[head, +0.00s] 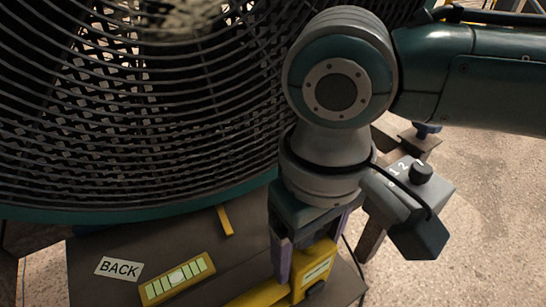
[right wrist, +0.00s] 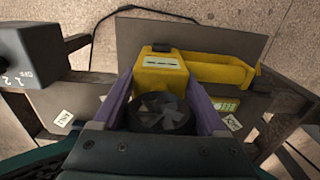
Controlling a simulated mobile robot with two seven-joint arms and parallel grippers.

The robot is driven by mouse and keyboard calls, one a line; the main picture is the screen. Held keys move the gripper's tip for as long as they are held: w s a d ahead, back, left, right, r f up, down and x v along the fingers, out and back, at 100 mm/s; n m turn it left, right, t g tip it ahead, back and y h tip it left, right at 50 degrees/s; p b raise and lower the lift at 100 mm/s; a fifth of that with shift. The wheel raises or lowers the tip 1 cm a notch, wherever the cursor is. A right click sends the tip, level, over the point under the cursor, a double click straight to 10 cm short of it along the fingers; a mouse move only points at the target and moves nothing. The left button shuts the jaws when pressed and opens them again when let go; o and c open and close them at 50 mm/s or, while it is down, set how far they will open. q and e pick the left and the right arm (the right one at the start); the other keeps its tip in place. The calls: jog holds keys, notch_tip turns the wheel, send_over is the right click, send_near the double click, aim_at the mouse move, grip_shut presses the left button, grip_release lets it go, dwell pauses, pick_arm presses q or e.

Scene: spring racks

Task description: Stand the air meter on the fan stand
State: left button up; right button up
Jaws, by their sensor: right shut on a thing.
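The air meter (head: 318,267) is yellow, with a pale label on its face. In the right wrist view its yellow body (right wrist: 166,74) and dark round vane (right wrist: 160,113) show between my purple fingers. My right gripper (head: 306,258) is shut on it, pointing down over the right part of the fan stand. The fan stand (head: 100,245) is a dark flat plate below the big fan; it also shows in the right wrist view (right wrist: 92,97). I cannot tell whether the meter touches the plate. My left gripper is in neither view.
The fan's wire grille (head: 150,120) fills the upper left. On the plate are a BACK label (head: 119,268), a yellow strip with green bars (head: 177,280) and a yellow bar (right wrist: 215,70). A grey switch box with a black knob (head: 430,186) is close right of my wrist.

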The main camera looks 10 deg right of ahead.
jog(key=shift+f, duration=0.4)
jog(key=shift+r, duration=0.1)
jog(key=o, duration=1.6)
jog(key=shift+c, duration=0.2)
notch_tip(320, 180, up, 11)
jog(key=p, duration=0.5)
jog(key=shift+r, duration=0.5)
